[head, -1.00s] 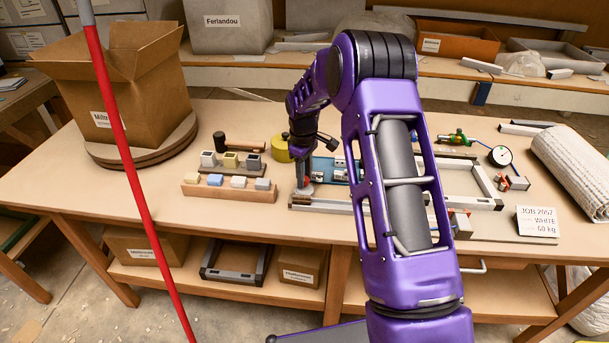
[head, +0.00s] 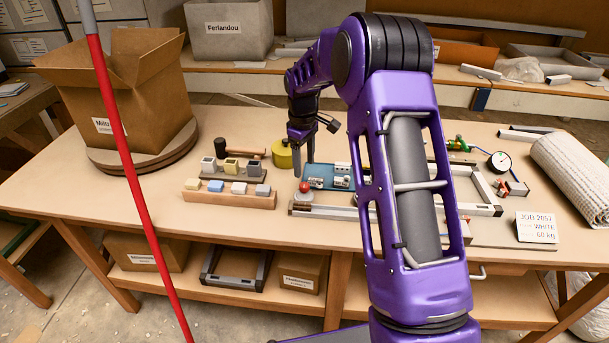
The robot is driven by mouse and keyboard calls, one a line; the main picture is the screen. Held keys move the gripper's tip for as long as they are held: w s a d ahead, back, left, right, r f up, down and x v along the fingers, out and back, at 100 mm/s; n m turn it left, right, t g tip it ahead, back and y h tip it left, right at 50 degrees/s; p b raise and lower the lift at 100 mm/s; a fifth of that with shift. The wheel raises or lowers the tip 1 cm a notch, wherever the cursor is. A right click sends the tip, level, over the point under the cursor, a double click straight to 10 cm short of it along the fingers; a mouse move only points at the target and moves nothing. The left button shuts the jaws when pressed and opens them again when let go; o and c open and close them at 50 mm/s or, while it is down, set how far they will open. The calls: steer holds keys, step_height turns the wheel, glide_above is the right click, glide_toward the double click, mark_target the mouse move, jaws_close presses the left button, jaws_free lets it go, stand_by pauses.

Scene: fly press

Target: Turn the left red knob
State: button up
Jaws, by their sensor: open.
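A small red knob (head: 304,187) sits on a round grey base at the front left corner of the grey metal frame (head: 330,211) on the bench. My gripper (head: 303,168) points down above and slightly behind the red knob, apart from it. It is open and holds nothing that I can see. A second red part shows low at the right of the frame, largely hidden behind my purple arm, which also covers the middle of the frame.
A blue plate with fittings (head: 330,175) lies just right of my gripper. To the left stand block racks (head: 230,194), a mallet (head: 240,150) and a yellow cylinder (head: 283,156). A dial gauge (head: 499,162) and a job card (head: 537,227) are at the right.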

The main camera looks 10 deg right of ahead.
step_height(320, 180, up, 10)
steer(key=shift+s+a+p, duration=0.15)
steer(key=shift+p, duration=0.3)
steer(key=shift+r, duration=0.1)
